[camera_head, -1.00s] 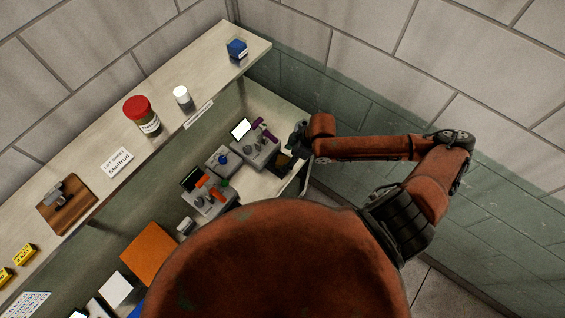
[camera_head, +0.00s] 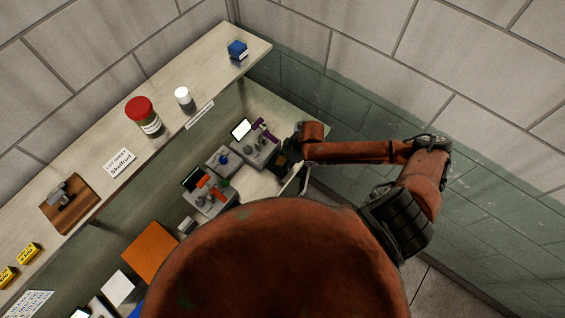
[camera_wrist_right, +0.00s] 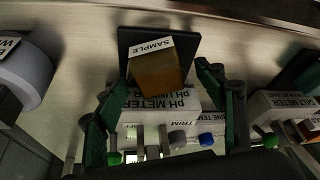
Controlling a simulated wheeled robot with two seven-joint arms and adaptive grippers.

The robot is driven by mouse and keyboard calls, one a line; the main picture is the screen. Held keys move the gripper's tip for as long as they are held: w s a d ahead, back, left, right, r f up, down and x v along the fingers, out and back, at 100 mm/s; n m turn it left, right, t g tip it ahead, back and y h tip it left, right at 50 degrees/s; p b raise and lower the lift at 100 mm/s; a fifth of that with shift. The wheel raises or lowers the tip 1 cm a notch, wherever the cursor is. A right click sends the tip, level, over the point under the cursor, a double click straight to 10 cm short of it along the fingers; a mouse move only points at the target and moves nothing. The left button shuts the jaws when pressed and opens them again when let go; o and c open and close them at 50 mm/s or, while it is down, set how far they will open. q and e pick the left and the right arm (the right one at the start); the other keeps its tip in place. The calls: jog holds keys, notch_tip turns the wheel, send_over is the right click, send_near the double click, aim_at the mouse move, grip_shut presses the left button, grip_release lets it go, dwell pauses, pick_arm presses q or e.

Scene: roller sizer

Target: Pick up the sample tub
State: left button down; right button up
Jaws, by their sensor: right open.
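The sample tub (camera_wrist_right: 157,72) is an amber-brown block-like tub with a white "SAMPLE" label, on a dark square pad (camera_wrist_right: 184,48) in the right wrist view. My right gripper (camera_wrist_right: 161,76) is open, with its green fingers spread on either side of the tub; I see no contact. In the head view the right gripper (camera_head: 292,156) hangs over the right end of the lower bench, beside the pad, and partly hides the tub there. My left gripper is not in view.
A pH meter (camera_wrist_right: 165,104) stands right beside the tub, with knobs below it in the wrist view. Another meter (camera_wrist_right: 283,104) is to the right and a grey rounded thing (camera_wrist_right: 24,72) to the left. A raised shelf (camera_head: 215,70) with jars runs behind the bench.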

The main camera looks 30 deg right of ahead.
jog(key=shift+c, duration=0.2)
jog(key=c, duration=1.3)
jog(key=shift+c, duration=0.4)
jog(key=shift+r, duration=0.15)
